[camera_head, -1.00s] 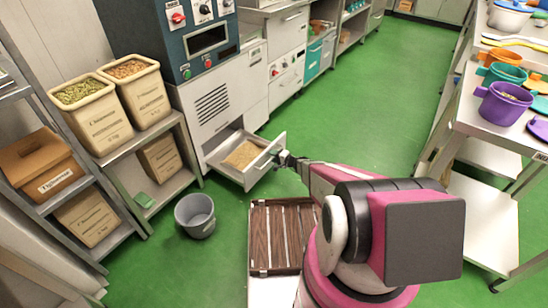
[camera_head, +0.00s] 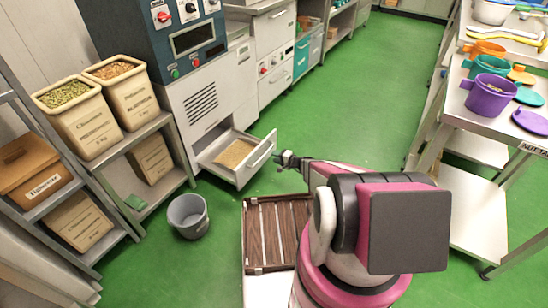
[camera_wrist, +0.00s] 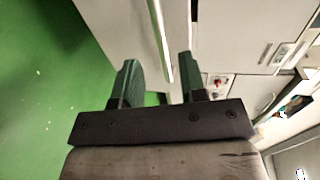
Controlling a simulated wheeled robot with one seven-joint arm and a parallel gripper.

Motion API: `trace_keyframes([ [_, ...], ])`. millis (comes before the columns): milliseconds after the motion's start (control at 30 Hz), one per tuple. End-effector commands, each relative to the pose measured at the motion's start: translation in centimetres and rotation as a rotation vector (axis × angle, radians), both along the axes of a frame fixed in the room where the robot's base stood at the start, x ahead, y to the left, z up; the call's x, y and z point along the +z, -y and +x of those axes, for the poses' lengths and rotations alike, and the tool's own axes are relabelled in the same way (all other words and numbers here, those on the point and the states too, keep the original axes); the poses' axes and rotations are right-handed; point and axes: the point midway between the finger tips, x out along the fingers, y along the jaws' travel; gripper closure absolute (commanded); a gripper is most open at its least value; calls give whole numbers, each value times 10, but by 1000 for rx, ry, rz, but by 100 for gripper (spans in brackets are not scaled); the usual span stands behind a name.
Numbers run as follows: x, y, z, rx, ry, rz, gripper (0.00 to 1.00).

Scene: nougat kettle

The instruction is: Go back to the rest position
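My gripper (camera_head: 284,158) is just to the right of the open drawer's (camera_head: 212,160) front handle (camera_head: 263,154), with a small gap between them. In the wrist view my gripper (camera_wrist: 158,62) has its two dark green fingers wide apart and holds nothing. A pale bar, seemingly the drawer handle (camera_wrist: 160,38), shows ahead between the fingers. The drawer is pulled out from the base of the grey machine and contains a tan granular material (camera_head: 235,154).
A grey bucket (camera_head: 188,215) stands on the floor at the left, near a shelf (camera_head: 150,130) with labelled bins (camera_head: 128,92). A steel table (camera_head: 470,105) with coloured pots (camera_head: 490,95) is at the right. Green floor (camera_head: 340,100) is clear between.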

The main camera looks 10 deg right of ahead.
Motion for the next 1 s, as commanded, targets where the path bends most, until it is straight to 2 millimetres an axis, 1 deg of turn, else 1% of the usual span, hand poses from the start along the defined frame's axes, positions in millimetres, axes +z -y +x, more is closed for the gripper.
trace_keyframes([
  [300, 1, -1, 0, 2, 0, -1, 62],
  [367, 5, -2, -2, 12, -2, -6, 62],
  [433, 15, -6, -6, 40, -5, -24, 62],
  [567, 45, -17, -23, 138, -23, -89, 62],
  [600, 57, -21, -30, 176, -32, -120, 62],
  [767, 103, -30, -63, 331, -84, -268, 62],
  [867, 129, -30, -87, 421, -127, -385, 62],
  [1000, 165, -21, -121, 519, -195, -567, 62],
])
